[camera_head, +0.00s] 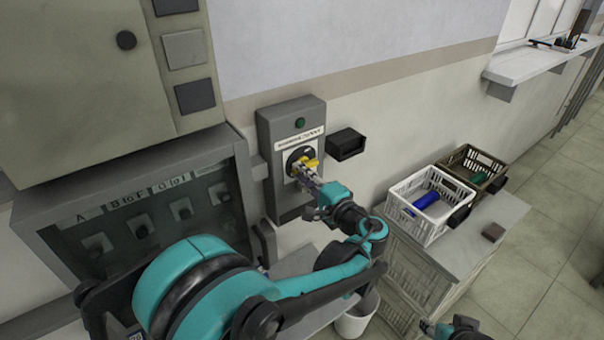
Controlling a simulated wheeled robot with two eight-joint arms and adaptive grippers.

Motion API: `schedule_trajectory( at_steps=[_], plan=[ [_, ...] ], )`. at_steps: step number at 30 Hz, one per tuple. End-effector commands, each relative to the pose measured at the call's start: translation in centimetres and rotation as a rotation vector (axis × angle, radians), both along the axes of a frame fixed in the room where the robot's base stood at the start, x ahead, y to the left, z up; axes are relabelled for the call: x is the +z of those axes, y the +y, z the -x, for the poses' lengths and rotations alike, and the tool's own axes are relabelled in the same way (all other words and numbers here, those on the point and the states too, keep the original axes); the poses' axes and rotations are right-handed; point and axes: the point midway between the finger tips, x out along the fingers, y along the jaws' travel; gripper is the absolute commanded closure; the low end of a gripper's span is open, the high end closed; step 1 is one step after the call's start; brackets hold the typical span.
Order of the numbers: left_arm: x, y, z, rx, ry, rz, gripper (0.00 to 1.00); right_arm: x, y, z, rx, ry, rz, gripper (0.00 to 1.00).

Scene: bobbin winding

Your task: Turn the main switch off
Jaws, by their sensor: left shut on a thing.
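The main switch is a yellow handle (309,163) on a black round base, mounted on a grey wall box (290,115) with a green lamp (300,123) above it. My left gripper (306,174) reaches up to the switch from below right and is shut on the yellow handle. The fingers hide the lower part of the handle, so its exact angle is hard to tell. Part of my right arm (455,328) shows at the bottom edge; its fingertips are not clearly visible.
A black box (347,144) sticks out right of the switch box. A grey cabinet with labelled knobs (140,225) stands left. A white crate (409,215) with a blue item (427,200) and a brown crate (496,165) sit on a counter right. A white bin (356,319) stands below.

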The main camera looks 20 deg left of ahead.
Motion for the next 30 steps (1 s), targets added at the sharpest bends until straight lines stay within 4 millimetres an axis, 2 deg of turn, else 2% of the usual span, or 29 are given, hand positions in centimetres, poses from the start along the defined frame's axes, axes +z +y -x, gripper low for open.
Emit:
schedule_trajectory(
  at_steps=[1, 3, 14, 17, 24, 30],
  plan=[
    [-0.1, 0.0, 0.0, 0.001, 0.000, 0.002, 0.79, 0.0, 0.0, 0.0, 0.000, 0.000, 0.000, 0.60],
    [-0.1, 0.0, 0.0, 0.001, 0.000, 0.002, 0.66, 0.0, 0.0, 0.0, 0.000, 0.000, 0.000, 0.60],
    [0.0, -0.4, 0.3, -0.001, 0.001, 0.001, 0.66, 0.0, 0.0, 0.0, 0.000, 0.000, 0.000, 0.60],
    [-0.1, -1.5, 1.0, -0.003, 0.001, 0.001, 0.66, 0.0, 0.0, 0.0, 0.000, 0.000, 0.000, 0.60],
    [-0.1, -5.6, 4.3, -0.005, 0.001, 0.001, 0.66, 0.0, 0.0, 0.0, 0.000, 0.000, 0.000, 0.60],
    [-0.1, -8.4, 6.4, -0.003, 0.001, 0.002, 0.66, 0.0, 0.0, 0.0, 0.000, 0.000, 0.000, 0.60]
  ],
)
